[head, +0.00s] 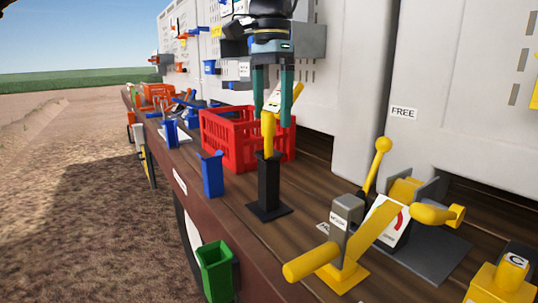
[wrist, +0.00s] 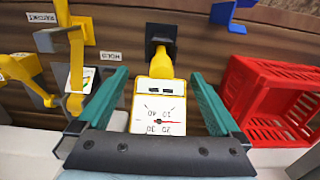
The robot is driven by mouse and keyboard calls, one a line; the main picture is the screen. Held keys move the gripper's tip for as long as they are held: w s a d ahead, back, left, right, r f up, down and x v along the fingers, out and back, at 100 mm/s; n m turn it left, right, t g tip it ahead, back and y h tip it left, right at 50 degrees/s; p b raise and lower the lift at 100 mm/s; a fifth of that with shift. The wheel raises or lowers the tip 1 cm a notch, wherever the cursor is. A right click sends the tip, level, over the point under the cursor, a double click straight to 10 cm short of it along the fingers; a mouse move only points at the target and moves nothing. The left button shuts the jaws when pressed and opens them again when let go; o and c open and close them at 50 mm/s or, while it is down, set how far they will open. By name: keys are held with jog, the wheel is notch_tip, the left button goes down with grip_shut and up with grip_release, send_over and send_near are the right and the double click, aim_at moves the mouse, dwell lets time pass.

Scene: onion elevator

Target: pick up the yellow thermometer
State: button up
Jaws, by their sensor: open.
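The yellow thermometer (head: 267,133) stands upright in a black holder (head: 268,190) on the wooden deck. Its white dial face points toward my wrist in the wrist view (wrist: 157,113), with its yellow stem running into the holder (wrist: 160,35). My gripper (head: 273,115) points down from above with its two green fingers apart. The fingers (wrist: 158,95) are on either side of the thermometer's head, with gaps showing on both sides in the wrist view. In the head view, the fingers partly overlap the head, and I cannot tell whether either finger touches it.
A red crate (head: 237,112) stands close behind the holder; it is at the right in the wrist view (wrist: 262,118). A blue holder (head: 211,174) is to the left. Yellow levers (head: 357,235) stand to the front right. A green bin (head: 215,268) hangs at the deck's edge.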

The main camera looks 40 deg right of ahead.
jog(key=shift+f, duration=0.75)
jog(key=shift+c, duration=0.4)
grip_shut()
